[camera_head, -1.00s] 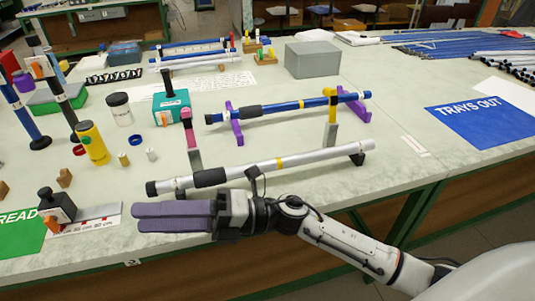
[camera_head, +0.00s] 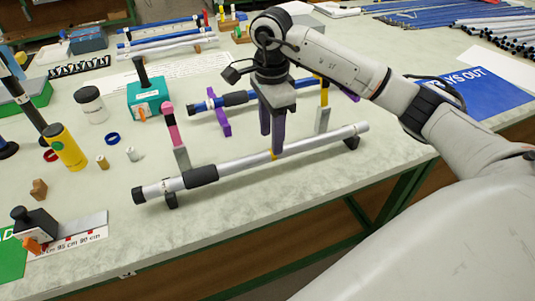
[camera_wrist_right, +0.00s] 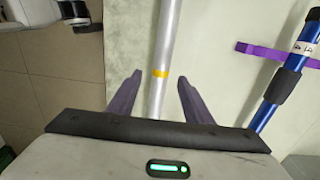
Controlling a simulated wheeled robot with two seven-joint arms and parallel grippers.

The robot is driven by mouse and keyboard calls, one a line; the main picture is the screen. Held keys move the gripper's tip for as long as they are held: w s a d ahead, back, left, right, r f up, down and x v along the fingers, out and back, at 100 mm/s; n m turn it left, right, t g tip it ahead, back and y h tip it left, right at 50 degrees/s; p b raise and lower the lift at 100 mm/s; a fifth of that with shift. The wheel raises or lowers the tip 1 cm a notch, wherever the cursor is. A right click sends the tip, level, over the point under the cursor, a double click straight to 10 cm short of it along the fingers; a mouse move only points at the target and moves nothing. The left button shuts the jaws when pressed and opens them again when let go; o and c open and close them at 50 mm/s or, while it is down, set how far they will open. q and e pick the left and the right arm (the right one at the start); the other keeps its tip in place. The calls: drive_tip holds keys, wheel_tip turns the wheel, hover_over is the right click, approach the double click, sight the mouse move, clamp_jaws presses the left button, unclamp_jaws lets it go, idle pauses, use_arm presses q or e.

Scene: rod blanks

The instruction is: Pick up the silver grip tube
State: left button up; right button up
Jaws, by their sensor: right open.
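The silver grip tube (camera_head: 235,167) lies across two dark supports near the table's front edge, with a black sleeve and black cap at its left end and a yellow band (camera_wrist_right: 161,73) near its middle. My right gripper (camera_head: 272,152) points down over the tube close to the yellow band. In the right wrist view its two purple fingers (camera_wrist_right: 155,100) are apart, one on each side of the tube, with gaps to both. The tube still rests on its supports. My left gripper is not in view.
Behind lies a blue tube (camera_head: 205,106) on purple stands (camera_head: 219,118), partly hidden by my right arm. A pink-topped upright (camera_head: 172,130) and a yellow-topped upright (camera_head: 323,105) stand close behind the silver tube. A teal box (camera_head: 147,98) and yellow cylinder (camera_head: 66,147) stand left.

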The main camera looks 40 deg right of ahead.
sight(268, 151)
drive_tip(key=f, duration=0.4)
drive_tip(key=f+p, duration=0.1)
drive_tip(key=shift+w+a+f, duration=0.15)
drive_tip(key=shift+a+f, duration=0.15)
drive_tip(key=shift+f, duration=0.1)
clamp_jaws()
drive_tip(key=shift+r, duration=0.1)
